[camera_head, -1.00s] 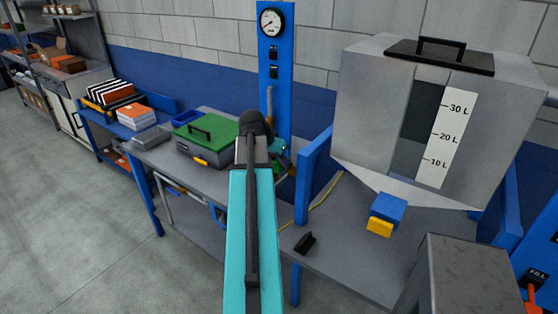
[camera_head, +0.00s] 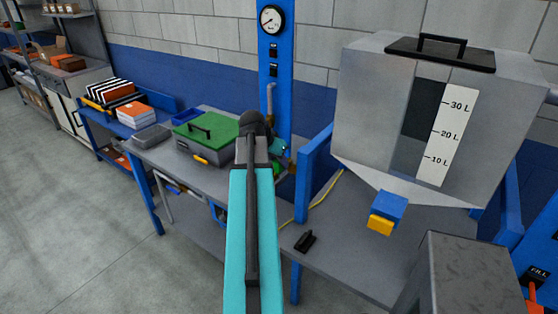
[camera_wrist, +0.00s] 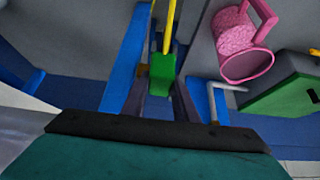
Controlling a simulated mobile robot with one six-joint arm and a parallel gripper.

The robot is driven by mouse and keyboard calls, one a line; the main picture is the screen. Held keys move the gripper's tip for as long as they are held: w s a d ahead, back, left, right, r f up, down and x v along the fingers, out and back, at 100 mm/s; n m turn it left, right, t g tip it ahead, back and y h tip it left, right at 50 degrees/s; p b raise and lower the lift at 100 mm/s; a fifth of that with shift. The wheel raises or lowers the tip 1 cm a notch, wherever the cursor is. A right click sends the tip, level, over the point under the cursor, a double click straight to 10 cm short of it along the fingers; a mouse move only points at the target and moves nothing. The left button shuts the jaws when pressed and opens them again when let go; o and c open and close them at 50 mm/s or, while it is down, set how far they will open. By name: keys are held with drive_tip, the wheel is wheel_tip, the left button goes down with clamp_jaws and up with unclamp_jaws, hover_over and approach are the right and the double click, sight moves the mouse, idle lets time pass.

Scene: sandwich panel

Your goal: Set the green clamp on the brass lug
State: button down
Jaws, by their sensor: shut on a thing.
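My gripper (camera_wrist: 164,82) is shut on the green clamp (camera_wrist: 162,70), which shows between its two dark fingers in the wrist view. A yellow cable or strip (camera_wrist: 169,22) runs up the picture just beyond the clamp. In the head view my arm hides most of the gripper and the clamp, in front of the blue column (camera_head: 276,70). A small brass-coloured patch (camera_head: 291,170) shows just right of my wrist there.
A large grey tank (camera_head: 375,110) with a blue-and-yellow tap (camera_head: 385,215) stands right. A black handle-like piece (camera_head: 305,241) lies on the tank's bench.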

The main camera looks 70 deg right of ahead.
drive_tip(key=shift+f, duration=0.1)
drive_tip(key=c, duration=1.3)
unclamp_jaws()
drive_tip(key=shift+c, duration=0.2)
drive_tip(key=b+v, duration=0.3)
drive_tip(key=v, duration=1)
drive_tip(key=shift+a+r, duration=0.15)
drive_tip(key=shift+r, duration=0.2)
